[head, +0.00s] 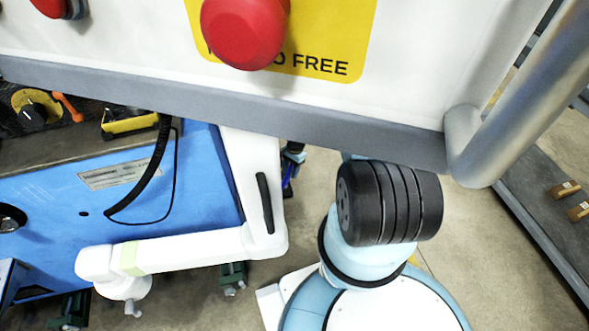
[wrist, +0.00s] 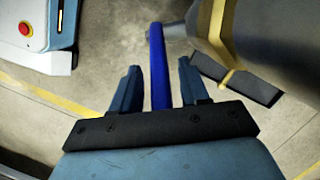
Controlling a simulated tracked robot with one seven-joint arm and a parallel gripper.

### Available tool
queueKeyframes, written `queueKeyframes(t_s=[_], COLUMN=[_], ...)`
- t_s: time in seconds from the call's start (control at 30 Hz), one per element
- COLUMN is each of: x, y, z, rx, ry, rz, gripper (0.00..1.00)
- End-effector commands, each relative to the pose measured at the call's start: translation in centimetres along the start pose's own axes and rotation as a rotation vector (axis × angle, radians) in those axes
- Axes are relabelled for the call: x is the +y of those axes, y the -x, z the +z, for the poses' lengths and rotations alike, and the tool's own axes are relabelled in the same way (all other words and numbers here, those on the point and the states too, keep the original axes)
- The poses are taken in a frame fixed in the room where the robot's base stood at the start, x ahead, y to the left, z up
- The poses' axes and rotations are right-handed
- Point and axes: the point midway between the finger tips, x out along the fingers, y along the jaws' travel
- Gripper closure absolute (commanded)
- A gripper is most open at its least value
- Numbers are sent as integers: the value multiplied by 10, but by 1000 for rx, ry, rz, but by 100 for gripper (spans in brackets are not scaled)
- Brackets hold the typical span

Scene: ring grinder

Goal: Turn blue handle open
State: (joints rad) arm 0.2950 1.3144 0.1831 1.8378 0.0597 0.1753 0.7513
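The blue handle (wrist: 157,45) is a straight blue bar in the middle of the wrist view. Its far end is near a dark grey cylinder (wrist: 262,38). My gripper (wrist: 158,68) is open, with one dark finger on each side of the bar. A gap shows between the bar and each finger, so neither finger appears to touch it. The bar's near end meets the black gripper mount's edge in the picture; I cannot tell whether they touch. In the head view a small blue piece (head: 289,175) shows below the panel edge, too small to identify.
A white panel (head: 420,60) with a red button (head: 245,32) and a yellow sign fills the top of the head view. A grey tube (head: 525,95) is at its right. A blue machine (head: 150,185) stands left. The wrist view shows concrete floor with yellow lines.

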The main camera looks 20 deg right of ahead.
Motion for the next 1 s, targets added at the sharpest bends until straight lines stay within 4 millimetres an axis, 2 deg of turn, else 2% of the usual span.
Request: queueKeyframes(t_s=[0.23, 0.7, 1.0], x=[0, 1, 2], y=[5, 64, 74], z=[-1, -1, -1], rx=[1, 0, 0], ry=[0, -2, -2], rz=[-1, 0, 0], gripper=[55, 55, 55])
